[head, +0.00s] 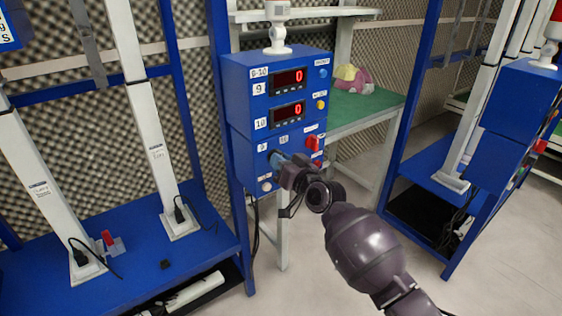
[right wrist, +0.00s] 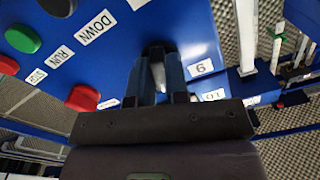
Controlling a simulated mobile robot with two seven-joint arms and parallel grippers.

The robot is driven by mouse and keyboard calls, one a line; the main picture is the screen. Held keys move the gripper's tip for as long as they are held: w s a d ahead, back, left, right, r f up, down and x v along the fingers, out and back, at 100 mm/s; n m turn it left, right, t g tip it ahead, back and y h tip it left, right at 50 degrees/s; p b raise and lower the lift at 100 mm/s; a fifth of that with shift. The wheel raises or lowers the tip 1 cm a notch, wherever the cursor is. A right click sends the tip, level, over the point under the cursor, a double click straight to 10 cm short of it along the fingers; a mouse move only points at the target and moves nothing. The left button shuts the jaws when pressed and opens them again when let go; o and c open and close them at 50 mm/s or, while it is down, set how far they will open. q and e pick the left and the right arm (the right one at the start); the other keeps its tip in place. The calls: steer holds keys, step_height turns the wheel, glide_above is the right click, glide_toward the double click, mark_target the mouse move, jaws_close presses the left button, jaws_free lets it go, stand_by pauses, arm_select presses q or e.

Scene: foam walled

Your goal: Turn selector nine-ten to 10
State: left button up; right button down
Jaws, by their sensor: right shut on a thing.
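My left gripper is not in view.
A red switch (head: 313,143) sits right of the selector. The right wrist view shows a red button (right wrist: 82,98) and a green button (right wrist: 22,39) near the fingers. A green-topped table (head: 372,108) stands behind; open floor lies at the right.

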steer(key=shift+m, duration=1.1)
steer(key=c, duration=1.1)
jaws_free()
steer(key=p+v, duration=0.2)
steer(key=v, duration=0.8)
steer(key=shift+s+d, duration=0.2)
steer(key=shift+s, duration=0.15)
